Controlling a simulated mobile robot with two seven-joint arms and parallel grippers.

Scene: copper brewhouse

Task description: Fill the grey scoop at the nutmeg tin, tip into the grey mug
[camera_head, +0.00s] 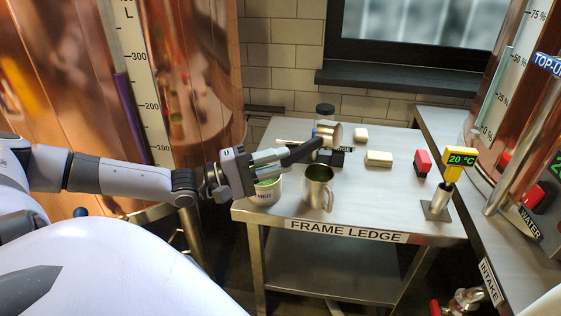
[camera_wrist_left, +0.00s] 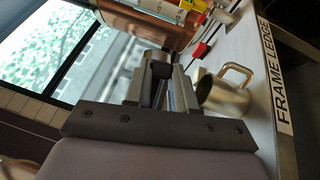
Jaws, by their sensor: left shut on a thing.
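My left gripper (camera_head: 283,160) is shut on the dark handle of the scoop (camera_head: 305,150), above the ledge. The scoop's shiny metal bowl (camera_head: 328,131) is at the handle's far end, past the mug; whether it holds anything I cannot tell. In the left wrist view the jaws (camera_wrist_left: 158,88) close around the handle, with the grey bowl (camera_wrist_left: 155,57) beyond. The grey metal mug (camera_head: 317,190) stands upright right of the gripper; it also shows in the left wrist view (camera_wrist_left: 226,92). A white tin (camera_head: 265,192) with greenish contents stands below the gripper, its label partly hidden.
The frame ledge (camera_head: 385,205) also carries a dark-lidded jar (camera_head: 325,109), a black block (camera_head: 337,159), cream blocks (camera_head: 378,159) and a red block (camera_head: 423,163).

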